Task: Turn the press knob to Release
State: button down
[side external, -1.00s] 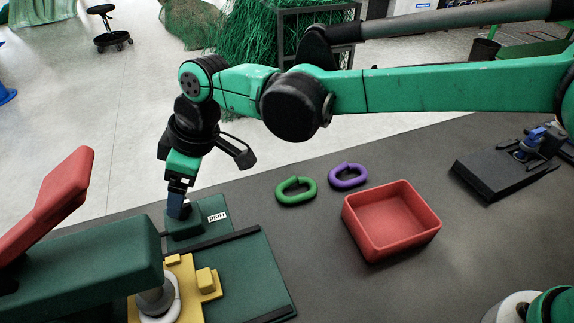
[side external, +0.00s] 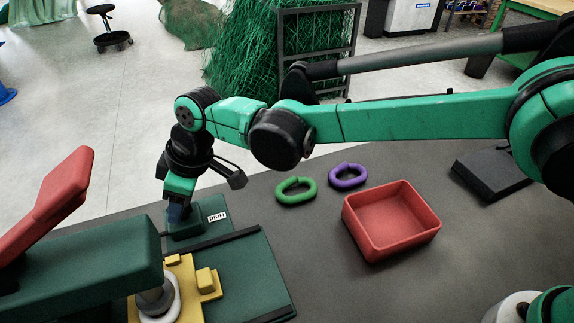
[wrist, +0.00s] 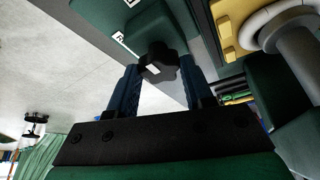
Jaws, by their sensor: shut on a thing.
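The press knob (wrist: 160,62) is a black lobed knob with a white mark. In the wrist view it sits between the two blue fingers of my gripper (wrist: 160,80), which is shut on it. In the side view my gripper (side external: 178,212) reaches down to the green knob base (side external: 187,229), and its fingers hide the knob. A white "Hold" label (side external: 217,217) lies on the green plate beside the base. No Release label is readable. The press has a dark green body (side external: 90,270) and a red lever (side external: 50,200).
A yellow fixture (side external: 208,283) sits on the green press plate just in front of the knob base. A green link (side external: 296,190), a purple link (side external: 347,175) and a red tray (side external: 392,250) are to the right. The table between them is clear.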

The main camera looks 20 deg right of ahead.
jog(key=shift+n, duration=0.3)
jog(key=n+g, duration=0.1)
jog(key=n, duration=0.3)
jog(key=shift+w+g, duration=0.2)
jog(key=shift+g, duration=0.2)
jog(key=shift+n+g, duration=0.8)
jog(key=shift+n, duration=1.2)
jog(key=shift+c, duration=1.7)
grip_release()
jog(key=shift+v, duration=2.8)
